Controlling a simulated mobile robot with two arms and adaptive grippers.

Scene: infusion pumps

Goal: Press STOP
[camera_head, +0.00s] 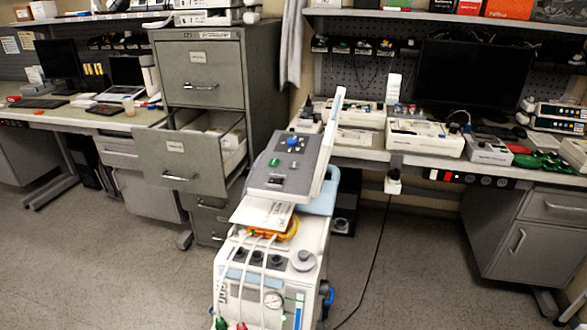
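A white medical machine (252,275) stands in the middle foreground. Its tilted grey control panel (295,163) carries a blue knob (292,141), a green button (274,162) and several small dark controls. White pump-like devices lie on the right workbench, including a large one (425,136) and a smaller one (487,149). No label reading STOP can be made out on any of them. Neither of my grippers is in view.
A grey filing cabinet (205,62) with an open drawer (180,170) stands behind the machine at left. The right workbench (440,166) holds a dark monitor (472,75). A black cable (376,255) trails down to the floor. Floor at left foreground (110,275) is clear.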

